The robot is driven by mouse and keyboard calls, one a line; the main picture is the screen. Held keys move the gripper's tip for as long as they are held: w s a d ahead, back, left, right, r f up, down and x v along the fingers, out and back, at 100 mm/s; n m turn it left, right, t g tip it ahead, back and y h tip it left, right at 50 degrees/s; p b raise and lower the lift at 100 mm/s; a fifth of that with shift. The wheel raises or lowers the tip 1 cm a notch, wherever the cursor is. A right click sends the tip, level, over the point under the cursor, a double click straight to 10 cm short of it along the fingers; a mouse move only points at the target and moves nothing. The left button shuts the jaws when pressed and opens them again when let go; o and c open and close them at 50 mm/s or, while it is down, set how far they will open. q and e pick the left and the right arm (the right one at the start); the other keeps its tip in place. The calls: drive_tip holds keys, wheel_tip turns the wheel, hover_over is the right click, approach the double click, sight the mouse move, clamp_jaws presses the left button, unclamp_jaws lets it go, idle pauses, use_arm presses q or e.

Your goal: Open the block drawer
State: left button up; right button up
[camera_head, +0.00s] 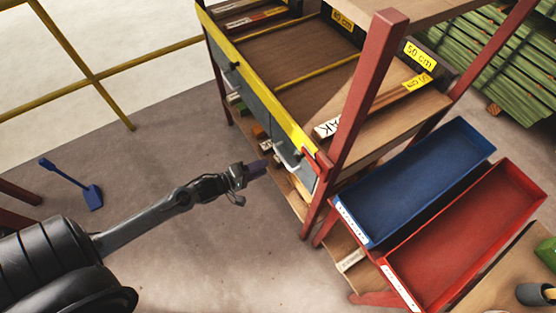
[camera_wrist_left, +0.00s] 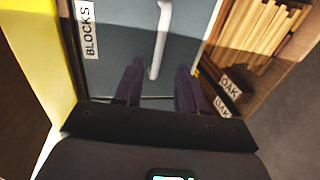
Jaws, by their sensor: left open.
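The block drawer (camera_wrist_left: 118,60) has a grey-blue front with a "BLOCKS" label, and it looks closed in the shelf unit. Its white bar handle (camera_wrist_left: 161,40) stands out from the front; the handle also shows in the head view (camera_head: 287,160). My left gripper (camera_head: 262,167) is open and empty, just left of the handle in the head view. In the left wrist view its two dark fingers (camera_wrist_left: 160,85) point at the drawer front, with the handle's end between them in the picture. I cannot tell whether they touch it. My right gripper is not in view.
The shelf unit has a yellow top rail (camera_head: 262,82) and a red post (camera_head: 355,115). A blue bin (camera_head: 366,240) and a red bin (camera_head: 440,306) stand to the right. Wood pieces labelled "OAK" (camera_wrist_left: 230,87) lie beside the drawer. The floor (camera_head: 190,255) left of the shelf is mostly clear.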

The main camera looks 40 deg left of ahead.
use_arm(q)
drive_tip(key=b+x, duration=0.2)
drive_tip(key=x, duration=0.6)
drive_tip(key=shift+r, duration=0.1)
clamp_jaws()
